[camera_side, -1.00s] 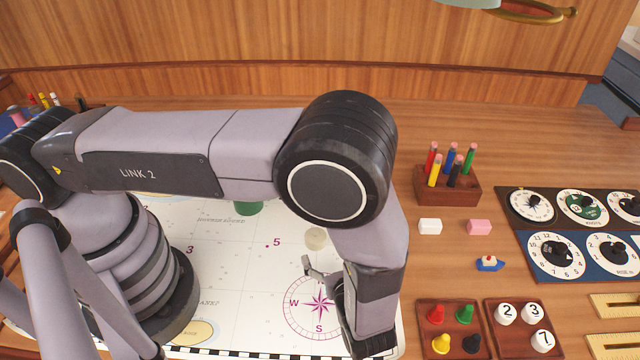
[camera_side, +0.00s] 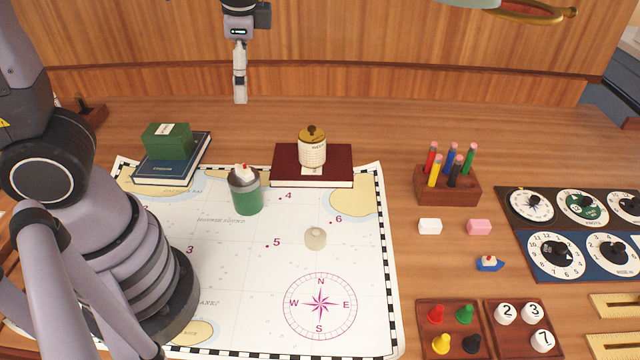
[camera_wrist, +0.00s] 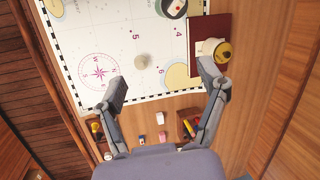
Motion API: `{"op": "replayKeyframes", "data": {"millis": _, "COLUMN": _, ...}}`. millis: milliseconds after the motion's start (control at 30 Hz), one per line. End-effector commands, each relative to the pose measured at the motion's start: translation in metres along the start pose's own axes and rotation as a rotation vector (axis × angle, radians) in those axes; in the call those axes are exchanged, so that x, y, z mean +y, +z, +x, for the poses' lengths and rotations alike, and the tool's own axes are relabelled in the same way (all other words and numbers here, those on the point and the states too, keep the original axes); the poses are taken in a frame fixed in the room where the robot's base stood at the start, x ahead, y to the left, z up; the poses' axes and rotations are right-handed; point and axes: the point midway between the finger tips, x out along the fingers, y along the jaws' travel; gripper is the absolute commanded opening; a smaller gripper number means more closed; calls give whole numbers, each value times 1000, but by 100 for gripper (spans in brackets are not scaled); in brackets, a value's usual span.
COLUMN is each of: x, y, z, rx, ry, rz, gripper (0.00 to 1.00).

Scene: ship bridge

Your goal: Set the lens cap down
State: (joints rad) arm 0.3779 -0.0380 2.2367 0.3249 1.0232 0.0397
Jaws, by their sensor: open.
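I cannot single out a lens cap for sure in either view. A small round beige piece (camera_side: 316,238) sits on the chart (camera_side: 230,280) near the number 5; it also shows in the wrist view (camera_wrist: 142,61). A cream jar (camera_side: 312,152) with a brass and dark top stands on a dark red book (camera_side: 340,176). My gripper (camera_side: 240,100) is raised at the back, in front of the wooden panel, pointing down. In the wrist view my gripper (camera_wrist: 161,72) has its two fingers wide apart with nothing held between them.
A green can (camera_side: 246,192) with a white and red top stands on the chart. A green box (camera_side: 168,140) lies on a dark book at the back left. A pen holder (camera_side: 447,187), erasers, a toy boat (camera_side: 490,263), piece trays and dials fill the right. Bare wood lies behind the chart.

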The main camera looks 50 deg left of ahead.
Motion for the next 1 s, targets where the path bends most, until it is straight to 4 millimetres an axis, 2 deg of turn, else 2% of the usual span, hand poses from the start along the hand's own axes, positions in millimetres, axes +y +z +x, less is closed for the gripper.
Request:
{"op": "replayKeyframes", "data": {"millis": 33, "x": -6, "y": 21, "z": -12, "rx": 71, "ry": 25, "rz": -104, "gripper": 73}}
{"op": "replayKeyframes", "data": {"millis": 100, "x": -9, "y": 47, "z": -24, "rx": 165, "ry": 60, "rz": -237, "gripper": 73}}
{"op": "replayKeyframes", "data": {"millis": 200, "x": -6, "y": 76, "z": -37, "rx": 290, "ry": 96, "rz": -404, "gripper": 73}}
{"op": "replayKeyframes", "data": {"millis": 333, "x": 1, "y": 102, "z": -46, "rx": 419, "ry": 121, "rz": -558, "gripper": 73}}
{"op": "replayKeyframes", "data": {"millis": 533, "x": 7, "y": 115, "z": -50, "rx": 505, "ry": 133, "rz": -653, "gripper": 73}}
{"op": "replayKeyframes", "data": {"millis": 1000, "x": 7, "y": 115, "z": -50, "rx": 507, "ry": 133, "rz": -654, "gripper": 73}}
